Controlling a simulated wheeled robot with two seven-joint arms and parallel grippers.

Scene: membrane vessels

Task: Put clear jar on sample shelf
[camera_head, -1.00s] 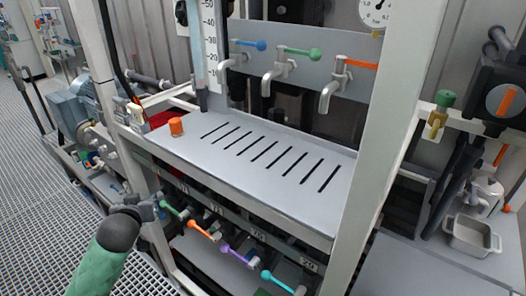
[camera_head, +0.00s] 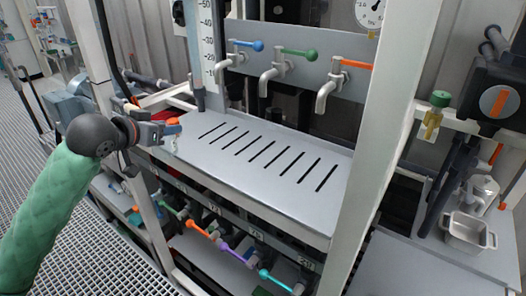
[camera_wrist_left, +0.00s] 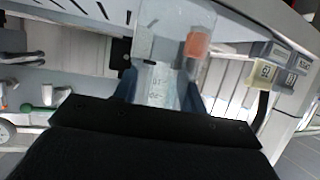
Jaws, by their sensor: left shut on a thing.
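The clear jar (camera_wrist_left: 172,22) shows in the left wrist view as a see-through body with a pale label, between the fingers of my left gripper (camera_wrist_left: 158,88). The gripper is shut on it. In the head view my left gripper (camera_head: 158,133) is at the left end of the grey slotted shelf (camera_head: 225,160), beside an orange cap-like piece (camera_head: 173,122); the jar is hard to make out there. The orange piece (camera_wrist_left: 196,45) also shows in the wrist view, overlapping the jar's outline. I cannot tell whether the jar touches the shelf. My right gripper is out of view.
The slotted shelf top is otherwise bare. A white frame post (camera_head: 385,120) stands at its right front, and taps (camera_head: 330,85) with coloured handles hang above its back. Coloured valve levers (camera_head: 202,229) sit below. A green-capped amber bottle (camera_head: 432,118) is at the right.

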